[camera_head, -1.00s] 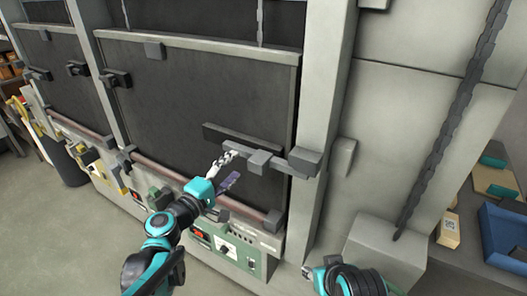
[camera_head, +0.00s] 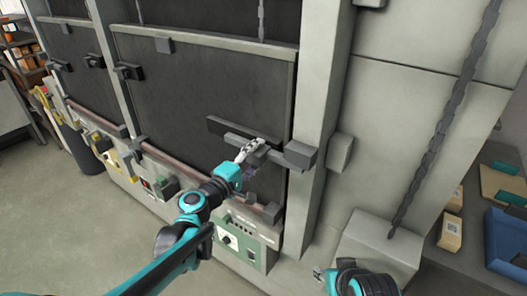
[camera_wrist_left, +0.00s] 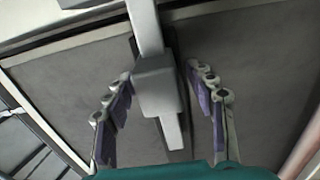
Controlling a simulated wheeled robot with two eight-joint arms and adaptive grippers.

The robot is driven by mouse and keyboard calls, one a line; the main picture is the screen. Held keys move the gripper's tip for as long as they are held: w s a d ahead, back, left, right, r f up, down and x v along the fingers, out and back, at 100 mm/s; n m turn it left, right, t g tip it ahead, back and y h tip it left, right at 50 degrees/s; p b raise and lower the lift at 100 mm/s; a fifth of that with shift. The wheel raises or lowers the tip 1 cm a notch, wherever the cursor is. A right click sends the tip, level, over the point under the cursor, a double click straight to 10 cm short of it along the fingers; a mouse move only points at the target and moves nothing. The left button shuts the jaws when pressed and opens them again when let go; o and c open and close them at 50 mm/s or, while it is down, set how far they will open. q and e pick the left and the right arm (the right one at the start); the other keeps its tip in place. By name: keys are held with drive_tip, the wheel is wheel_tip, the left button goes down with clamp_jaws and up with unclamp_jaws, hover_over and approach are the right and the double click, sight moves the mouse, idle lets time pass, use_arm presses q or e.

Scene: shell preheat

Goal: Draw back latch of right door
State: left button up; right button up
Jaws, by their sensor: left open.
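The right door (camera_head: 200,95) is a large dark panel with a grey frame. Its latch (camera_head: 276,153) is a grey horizontal bar with a block-shaped knob, running to a grey keeper block (camera_head: 300,154) at the door's right edge. My left gripper (camera_head: 256,148) is at the knob and partly hides it. In the left wrist view, the knob (camera_wrist_left: 158,88) lies between the two spread fingers of my left gripper (camera_wrist_left: 160,76), with gaps visible on both sides. My right gripper (camera_head: 319,273) is low in the head view, away from the door; its fingers are too small to read.
A grey post (camera_head: 319,110) stands right of the door. A green control panel (camera_head: 240,245) sits below it. A grey box (camera_head: 375,245) and a shelf with a blue bin (camera_head: 506,240) are at the right. Open floor lies at the lower left.

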sight(241, 146)
use_arm(q)
drive_tip(key=shift+x, duration=1.5)
drive_tip(key=shift+s, duration=0.1)
clamp_jaws()
drive_tip(key=w+a, duration=0.1)
drive_tip(key=a, duration=0.1)
drive_tip(key=w+a, duration=0.1)
drive_tip(key=w+a+b, duration=0.1)
drive_tip(key=w+a, duration=0.1)
drive_tip(key=shift+a, duration=0.3)
drive_tip(key=shift+d+r, duration=0.1)
